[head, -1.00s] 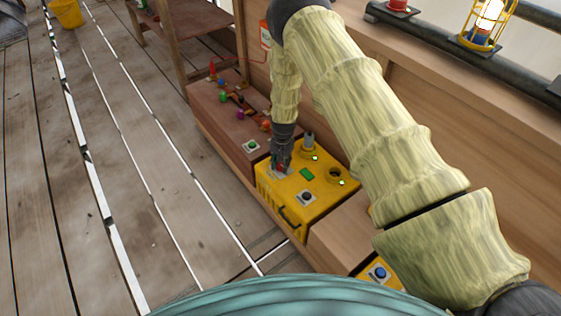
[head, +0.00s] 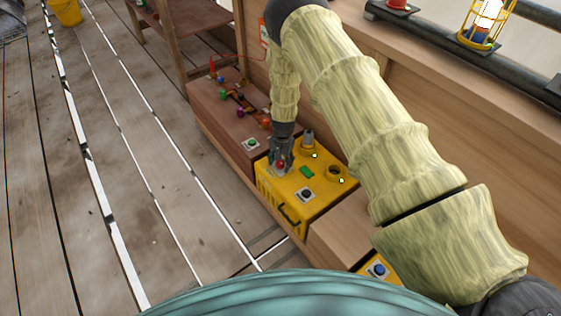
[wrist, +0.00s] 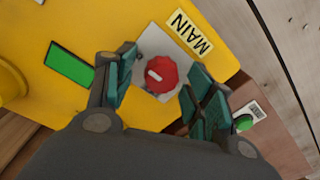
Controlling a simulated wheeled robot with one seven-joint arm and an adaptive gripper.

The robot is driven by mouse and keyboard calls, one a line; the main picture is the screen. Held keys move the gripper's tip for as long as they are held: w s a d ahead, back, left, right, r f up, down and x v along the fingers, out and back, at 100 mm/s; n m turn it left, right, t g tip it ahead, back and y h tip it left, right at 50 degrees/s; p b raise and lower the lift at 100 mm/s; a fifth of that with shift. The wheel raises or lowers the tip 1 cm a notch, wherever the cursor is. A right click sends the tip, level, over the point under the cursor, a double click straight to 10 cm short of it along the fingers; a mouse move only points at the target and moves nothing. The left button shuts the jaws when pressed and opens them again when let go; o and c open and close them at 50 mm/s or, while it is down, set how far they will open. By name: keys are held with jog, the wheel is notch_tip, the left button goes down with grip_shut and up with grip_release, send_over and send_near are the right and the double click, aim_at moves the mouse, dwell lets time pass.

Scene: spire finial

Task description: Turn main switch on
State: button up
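The main switch (wrist: 161,75) is a red knob with a white mark on a grey plate. A label reading MAIN (wrist: 189,36) is beside it on the yellow box (head: 292,209). In the head view the red knob (head: 281,163) shows at the box's far left corner, partly covered by my gripper. My gripper (wrist: 158,84) points down over the knob with its fingers apart, one on each side. The wrist view shows gaps between the fingers and the knob. In the head view my gripper (head: 281,160) is at the box's far left corner.
The box also carries a green rectangle (wrist: 70,65), a black button (head: 306,194), and two round sockets, one holding a grey cylinder (head: 309,137). A brown panel with a green button (wrist: 243,123) and several coloured knobs adjoins it. A wooden wall stands at right.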

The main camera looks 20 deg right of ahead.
aim_at(282, 163)
jog(key=shift+r, duration=0.1)
jog(key=shift+w+r, duration=0.1)
jog(key=shift+r, duration=0.55)
notch_tip(282, 163, up, 10)
jog(key=shift+s+d+r, duration=0.15)
jog(key=shift+s+r, duration=0.1)
jog(key=shift+s, duration=0.05)
dwell(0.3)
